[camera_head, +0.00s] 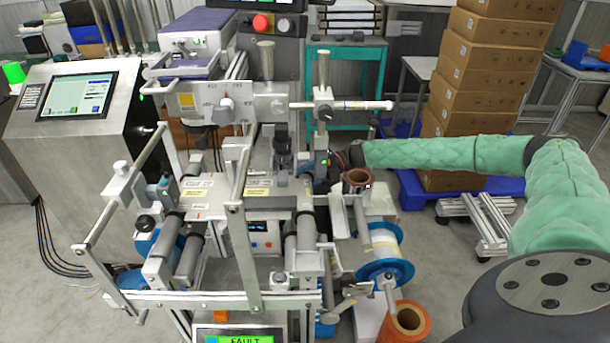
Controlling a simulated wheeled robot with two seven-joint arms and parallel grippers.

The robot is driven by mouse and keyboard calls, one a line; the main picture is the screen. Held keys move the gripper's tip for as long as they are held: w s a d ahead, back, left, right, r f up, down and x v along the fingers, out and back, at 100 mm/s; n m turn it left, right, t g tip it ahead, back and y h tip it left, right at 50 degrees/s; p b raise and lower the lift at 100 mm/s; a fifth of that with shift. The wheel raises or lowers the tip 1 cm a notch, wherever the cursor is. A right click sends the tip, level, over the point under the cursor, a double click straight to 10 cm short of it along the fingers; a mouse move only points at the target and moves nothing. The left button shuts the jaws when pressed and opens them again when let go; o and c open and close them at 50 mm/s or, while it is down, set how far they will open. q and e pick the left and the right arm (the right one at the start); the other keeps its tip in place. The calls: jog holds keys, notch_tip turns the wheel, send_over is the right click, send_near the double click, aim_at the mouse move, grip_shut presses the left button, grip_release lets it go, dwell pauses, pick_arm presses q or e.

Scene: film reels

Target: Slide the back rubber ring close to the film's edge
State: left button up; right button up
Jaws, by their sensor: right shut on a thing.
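My right arm, in a green sleeve, reaches in from the right, and its dark gripper (328,166) is at the back right of the film machine. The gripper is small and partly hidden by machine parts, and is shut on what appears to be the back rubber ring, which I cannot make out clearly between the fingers. The film machine (250,190) has metal rollers with dark bands, such as the right roller (290,250) and the left roller (160,265). The film's edge cannot be told apart clearly. My left gripper is not in view.
A blue-flanged reel (383,268) and an orange roll (408,322) are at the front right of the machine. Stacked cartons (480,95) are behind my right arm. Metal bars and posts crowd the machine.

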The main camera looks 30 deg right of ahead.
jog(key=shift+s, duration=0.15)
jog(key=o, duration=1.4)
jog(key=shift+c, duration=0.2)
jog(key=shift+d, duration=0.3)
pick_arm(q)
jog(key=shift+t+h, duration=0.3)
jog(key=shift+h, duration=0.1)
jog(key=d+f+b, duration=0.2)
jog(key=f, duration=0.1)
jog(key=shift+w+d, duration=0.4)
pick_arm(e)
jog(key=v, duration=0.7)
jog(key=shift+d, duration=0.1)
